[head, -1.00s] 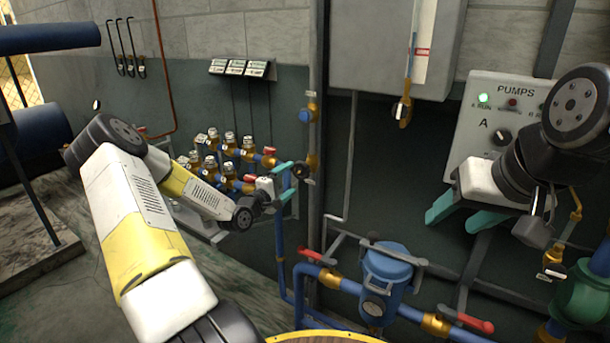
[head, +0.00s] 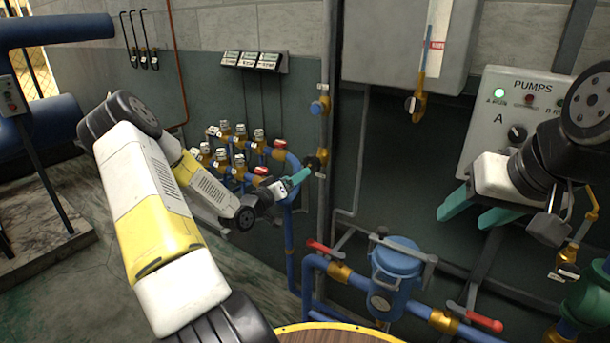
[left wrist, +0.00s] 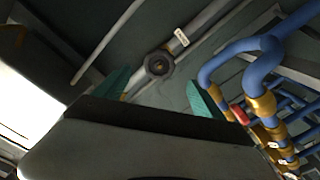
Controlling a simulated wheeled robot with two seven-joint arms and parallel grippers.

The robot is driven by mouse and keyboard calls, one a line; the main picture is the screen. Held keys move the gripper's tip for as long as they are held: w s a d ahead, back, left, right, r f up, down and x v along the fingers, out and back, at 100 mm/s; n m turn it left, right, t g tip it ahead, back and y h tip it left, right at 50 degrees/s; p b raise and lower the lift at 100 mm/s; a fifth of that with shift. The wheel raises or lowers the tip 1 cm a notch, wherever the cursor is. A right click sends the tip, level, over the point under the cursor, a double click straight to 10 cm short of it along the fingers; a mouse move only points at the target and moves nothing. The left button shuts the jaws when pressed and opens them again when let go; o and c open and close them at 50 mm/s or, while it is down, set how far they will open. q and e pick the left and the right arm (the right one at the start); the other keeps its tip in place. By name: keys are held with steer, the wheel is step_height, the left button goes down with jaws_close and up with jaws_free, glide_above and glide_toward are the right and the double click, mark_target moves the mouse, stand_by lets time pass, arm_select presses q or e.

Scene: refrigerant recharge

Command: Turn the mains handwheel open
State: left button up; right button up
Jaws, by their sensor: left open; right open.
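A small dark round handwheel (head: 321,157) sits on the grey vertical pipe, just beyond my left gripper's fingertips in the head view. The left wrist view shows a dark handwheel (left wrist: 158,66) with a round hub on a pipe, beside a white tag (left wrist: 181,37). My left gripper (head: 303,178) is open; its teal fingers (left wrist: 160,92) stand on either side of the wheel in the wrist view, with the wheel ahead of them. I cannot tell whether they touch it. My right gripper (head: 465,212) is open and empty in front of the dark wall, below the PUMPS panel.
A blue-topped valve (head: 319,107) is higher on the same pipe. Brass valves (head: 222,152) and blue pipes (head: 288,230) crowd the left gripper. A blue filter housing (head: 397,258) and red-handled levers (head: 484,322) are below. The PUMPS panel (head: 490,105) is beside the right arm.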

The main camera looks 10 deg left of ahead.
mark_target(310, 165)
arm_select(q)
steer(key=w+d+m, duration=0.1)
steer(key=w+m, duration=0.1)
steer(key=w+d+m, duration=0.1)
steer(key=w+m, duration=0.1)
steer(key=w, duration=0.1)
steer(key=w+m, duration=0.2)
steer(key=w, duration=0.1)
steer(key=shift+d+r+m, duration=0.1)
steer(key=shift+d+m, duration=0.3)
steer(key=c, duration=1.4)
steer(key=n, duration=0.4)
steer(key=shift+n, duration=0.4)
steer(key=shift+c, duration=0.2)
steer(key=n, duration=0.4)
steer(key=shift+n, duration=0.4)
